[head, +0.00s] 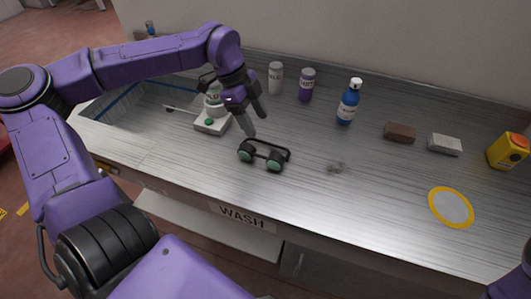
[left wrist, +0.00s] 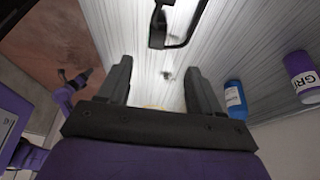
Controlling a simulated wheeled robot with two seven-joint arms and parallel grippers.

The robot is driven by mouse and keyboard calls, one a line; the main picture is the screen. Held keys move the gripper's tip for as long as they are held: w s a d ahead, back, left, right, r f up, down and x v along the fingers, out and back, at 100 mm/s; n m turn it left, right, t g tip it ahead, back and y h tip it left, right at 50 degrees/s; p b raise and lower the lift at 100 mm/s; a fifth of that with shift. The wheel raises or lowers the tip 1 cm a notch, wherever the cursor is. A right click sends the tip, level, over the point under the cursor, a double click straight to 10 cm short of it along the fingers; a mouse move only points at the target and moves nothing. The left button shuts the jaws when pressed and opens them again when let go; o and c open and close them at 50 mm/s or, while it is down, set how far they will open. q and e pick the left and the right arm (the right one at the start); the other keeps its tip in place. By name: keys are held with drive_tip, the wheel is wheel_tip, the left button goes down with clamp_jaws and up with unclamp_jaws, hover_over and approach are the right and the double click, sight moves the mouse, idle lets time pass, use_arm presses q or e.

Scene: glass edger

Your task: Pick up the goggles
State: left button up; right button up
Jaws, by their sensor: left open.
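The goggles (head: 264,154), with a dark frame and two teal round lenses, lie on the steel counter (head: 300,185) near its front edge, left of the middle. My left gripper (head: 256,124) is open and empty, just above and behind the goggles in the head view. In the left wrist view, part of the goggles' dark frame (left wrist: 157,25) shows at the top, beyond the two spread fingers (left wrist: 160,88). The rest of the goggles is cut off there. My right gripper is not in view.
A white device with a green button (head: 210,123) stands left of the gripper. A white can (head: 275,78), a purple can (head: 306,85) and a blue bottle (head: 348,103) stand behind. A brown block (head: 400,133), grey block (head: 445,144), yellow container (head: 507,151) and yellow-ringed disc (head: 451,207) are right.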

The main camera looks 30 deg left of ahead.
sight(267, 157)
use_arm(q)
drive_tip(key=x, duration=0.4)
drive_tip(key=a+x, duration=0.1)
drive_tip(key=x, duration=0.4)
drive_tip(key=s+x, duration=0.1)
drive_tip(key=x, duration=0.3)
drive_tip(key=shift+a+f, duration=0.15)
drive_tip(key=shift+f, duration=0.4)
drive_tip(key=shift+w+f, duration=0.1)
drive_tip(key=shift+f, duration=0.15)
drive_tip(key=shift+b, duration=0.3)
drive_tip(key=c, duration=1.1)
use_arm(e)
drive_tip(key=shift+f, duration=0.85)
